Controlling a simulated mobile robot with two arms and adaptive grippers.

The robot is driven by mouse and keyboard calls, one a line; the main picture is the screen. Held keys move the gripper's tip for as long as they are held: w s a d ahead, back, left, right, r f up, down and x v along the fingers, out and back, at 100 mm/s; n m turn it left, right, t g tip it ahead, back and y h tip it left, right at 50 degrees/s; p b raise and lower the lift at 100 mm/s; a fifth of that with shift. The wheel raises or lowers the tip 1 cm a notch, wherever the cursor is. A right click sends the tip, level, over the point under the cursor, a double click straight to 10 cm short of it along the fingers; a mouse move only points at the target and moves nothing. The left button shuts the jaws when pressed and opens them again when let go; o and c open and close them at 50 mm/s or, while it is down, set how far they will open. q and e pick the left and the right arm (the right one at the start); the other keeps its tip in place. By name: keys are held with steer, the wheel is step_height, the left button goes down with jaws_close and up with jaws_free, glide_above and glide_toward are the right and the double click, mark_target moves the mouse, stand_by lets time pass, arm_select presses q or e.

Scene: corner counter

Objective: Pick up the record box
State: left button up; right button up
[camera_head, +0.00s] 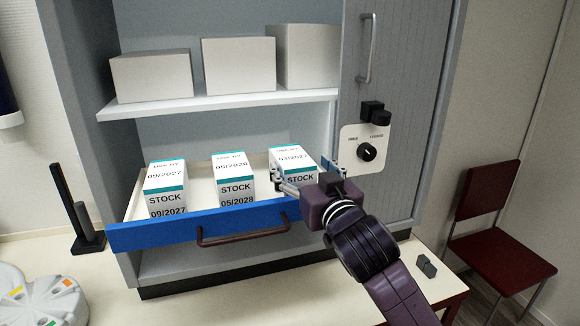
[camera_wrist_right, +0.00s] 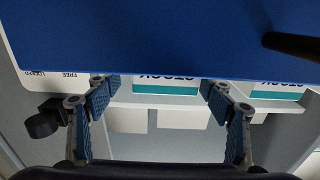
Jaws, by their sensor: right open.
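Three white cartons with teal bands stand in the open drawer in the head view: the left one (camera_head: 165,188) reads 09/2027, the middle one (camera_head: 233,178) 05/2028, the right one (camera_head: 291,160) 03/2027. All read STOCK; none is visibly marked as a record box. My right gripper (camera_head: 306,178) is open at the right carton and hides its lower part. In the wrist view, the open fingers (camera_wrist_right: 158,92) have a teal-banded carton (camera_wrist_right: 165,89) between them in the picture, behind the drawer front. Contact cannot be told. My left gripper is not in view.
The blue drawer front (camera_head: 160,234) has a dark bar handle (camera_head: 243,236). Plain pale boxes (camera_head: 238,66) stand on the shelf (camera_head: 215,103) above. A panel with a black knob (camera_head: 367,152) is right of the gripper. A red chair (camera_head: 490,220) stands at right.

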mark_target(292, 155)
steer(key=shift+w+a+r+p, duration=0.25)
steer(key=shift+w+r+p, duration=0.1)
steer(key=shift+w+p, duration=0.15)
steer(key=p+x, duration=0.1)
steer(key=x, duration=0.2)
steer(key=shift+w+a, duration=0.3)
steer(key=shift+a, duration=0.05)
steer(key=shift+w+a+f+p, duration=0.1)
steer(key=shift+w+p, duration=0.15)
steer(key=shift+p, duration=0.05)
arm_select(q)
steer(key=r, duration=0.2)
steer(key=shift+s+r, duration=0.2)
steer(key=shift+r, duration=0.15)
arm_select(e)
steer(key=c, duration=1.4)
steer(key=shift+c, duration=0.2)
